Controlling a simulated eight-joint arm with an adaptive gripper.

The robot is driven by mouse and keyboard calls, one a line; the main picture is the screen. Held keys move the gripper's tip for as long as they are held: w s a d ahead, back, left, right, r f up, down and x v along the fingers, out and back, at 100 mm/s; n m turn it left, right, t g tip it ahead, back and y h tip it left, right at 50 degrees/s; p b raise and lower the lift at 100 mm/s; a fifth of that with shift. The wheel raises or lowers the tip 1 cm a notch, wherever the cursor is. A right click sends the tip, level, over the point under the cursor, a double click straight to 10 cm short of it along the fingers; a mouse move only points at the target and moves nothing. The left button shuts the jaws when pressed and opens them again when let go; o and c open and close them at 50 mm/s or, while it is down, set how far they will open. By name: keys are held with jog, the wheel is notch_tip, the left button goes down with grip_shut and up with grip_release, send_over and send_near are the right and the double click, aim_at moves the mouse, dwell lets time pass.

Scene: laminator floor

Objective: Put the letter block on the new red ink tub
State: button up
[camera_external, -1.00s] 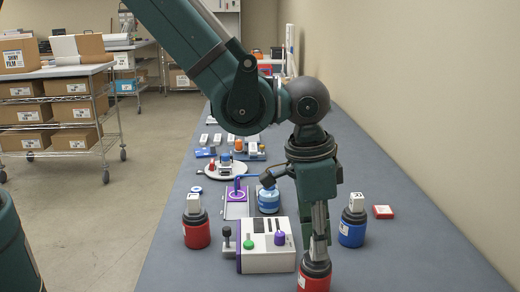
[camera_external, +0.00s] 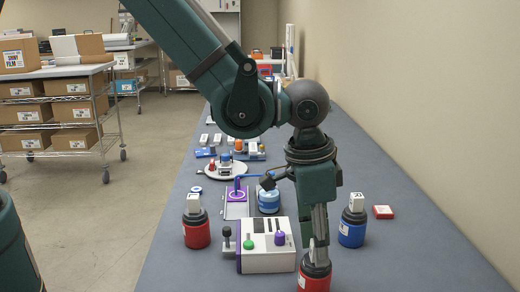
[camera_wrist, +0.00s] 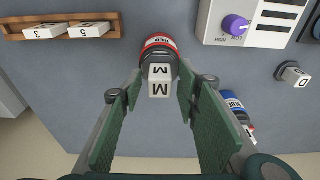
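In the wrist view a white block lettered M (camera_wrist: 160,88) sits on the dark top of a red-banded tub (camera_wrist: 160,43). My gripper (camera_wrist: 159,92) is open, with its green-padded fingers on either side of the block and a gap to each. In the external view my gripper (camera_external: 318,243) points down over a red tub (camera_external: 314,284) at the front; any block there is hidden by the fingers. A second red tub (camera_external: 196,236) stands at the left with a white block (camera_external: 193,203) on its black top. I cannot tell which red tub is new.
A blue tub (camera_external: 351,236) with a white block on top stands right of my gripper, near a red box (camera_external: 383,212). A white machine (camera_external: 266,258) with knobs is close on the left. The wrist view shows a wooden rack (camera_wrist: 15,27) with blocks 3 and 5.

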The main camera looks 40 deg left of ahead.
aim_at(306, 257)
jog(key=shift+r, duration=0.2)
notch_tip(306, 257, up, 12)
jog(key=s+a, duration=0.1)
jog(key=shift+s+a, duration=0.15)
dwell(0.5)
jog(key=shift+f, duration=0.1)
dwell(0.7)
jog(key=w+a+r+n+t, duration=0.1)
jog(key=a+r, duration=0.4)
jog(key=a, duration=0.5)
jog(key=w+a+r+n+t, duration=0.15)
jog(key=a+r, duration=0.35)
jog(key=a, duration=0.6)
jog(key=w+a+r+n, duration=0.15)
jog(key=a+r, duration=0.35)
jog(key=a, duration=0.5)
jog(key=s+a+n+t, duration=0.1)
jog(key=s+a, duration=0.4)
jog(key=a, duration=0.4)
jog(key=s+a+n+t, duration=0.1)
jog(key=s+a, duration=0.4)
jog(key=a, duration=0.5)
jog(key=s+a+n+t+y, duration=0.1)
jog(key=s+a+n, duration=0.2)
jog(key=s+a, duration=0.3)
jog(key=a, duration=0.4)
jog(key=shift+r, duration=0.25)
